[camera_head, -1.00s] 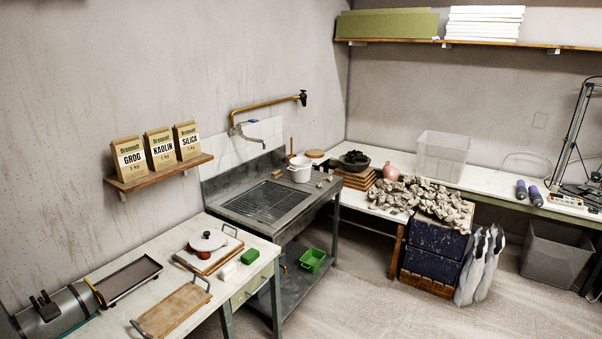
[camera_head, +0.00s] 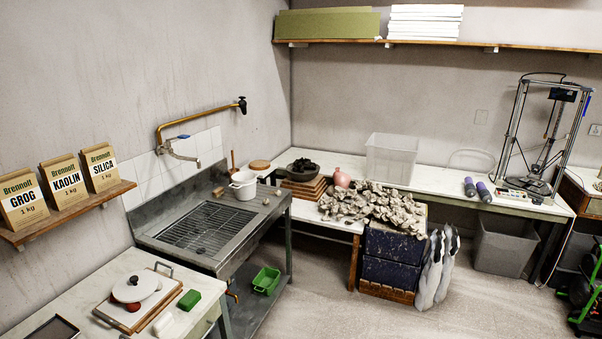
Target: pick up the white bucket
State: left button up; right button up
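A small white bucket (camera_head: 243,185) stands upright on the right end of the metal sink unit, near the wall corner. Its open top faces up, and its inside is only partly visible. Neither of my grippers is in view.
The metal sink (camera_head: 203,227) has a grated basin beside the bucket, with a brass tap pipe (camera_head: 200,120) above. A black bowl (camera_head: 302,168) on wooden boards and a pile of clay lumps (camera_head: 375,204) lie to the right. The floor (camera_head: 370,315) in front is clear.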

aim_at(243, 182)
jog(key=z, duration=0.3)
jog(key=i, duration=2)
jog(key=u, duration=0.45)
jog(key=i, duration=1.7)
jog(key=u, duration=0.95)
